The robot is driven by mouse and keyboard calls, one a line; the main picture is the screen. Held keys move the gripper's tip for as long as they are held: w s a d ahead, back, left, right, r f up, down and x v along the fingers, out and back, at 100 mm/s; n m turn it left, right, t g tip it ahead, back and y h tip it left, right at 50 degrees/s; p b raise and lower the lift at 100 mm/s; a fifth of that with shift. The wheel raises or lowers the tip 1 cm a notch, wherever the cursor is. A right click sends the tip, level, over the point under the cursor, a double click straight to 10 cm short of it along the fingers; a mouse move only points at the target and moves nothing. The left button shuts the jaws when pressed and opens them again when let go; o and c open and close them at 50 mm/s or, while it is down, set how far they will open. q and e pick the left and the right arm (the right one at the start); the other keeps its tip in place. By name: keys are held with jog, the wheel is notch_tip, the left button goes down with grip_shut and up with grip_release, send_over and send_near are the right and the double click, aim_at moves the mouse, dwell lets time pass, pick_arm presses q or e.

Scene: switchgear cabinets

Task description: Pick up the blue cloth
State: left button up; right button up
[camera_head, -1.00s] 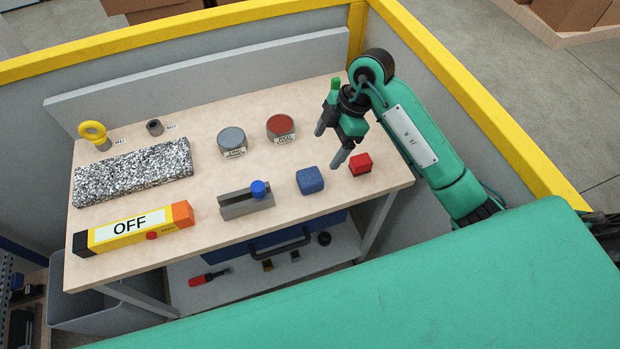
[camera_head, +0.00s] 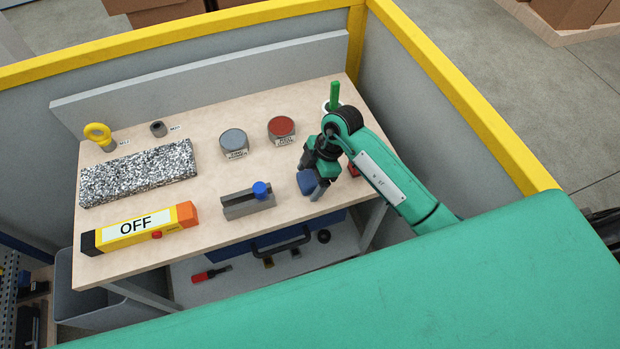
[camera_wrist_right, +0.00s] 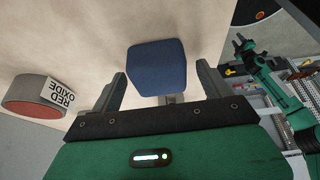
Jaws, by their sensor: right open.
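The blue cloth (camera_head: 307,183) is a small folded, block-like pad near the front right of the wooden table. My right gripper (camera_head: 316,178) is over it in the head view and hides part of it. In the right wrist view the cloth (camera_wrist_right: 157,67) shows between the two spread dark fingers, with a gap on each side. The gripper is open and holds nothing. In that wrist view a green arm with a dark end (camera_wrist_right: 243,48) shows at the right, perhaps my left; its jaws are too small to read.
A red block (camera_head: 353,171) is partly hidden behind my right arm. A grey holder with a blue knob (camera_head: 247,202) stands left of the cloth. The red oxide tin (camera_head: 281,129) and a grey tin (camera_head: 234,142) stand behind. A green upright item (camera_head: 334,94) is at the back right.

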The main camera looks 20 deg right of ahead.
aim_at(310, 177)
jog(key=c, duration=1.1)
jog(key=shift+o, duration=0.2)
jog(key=shift+r, duration=0.1)
notch_tip(310, 177, up, 20)
jog(key=b, duration=0.2)
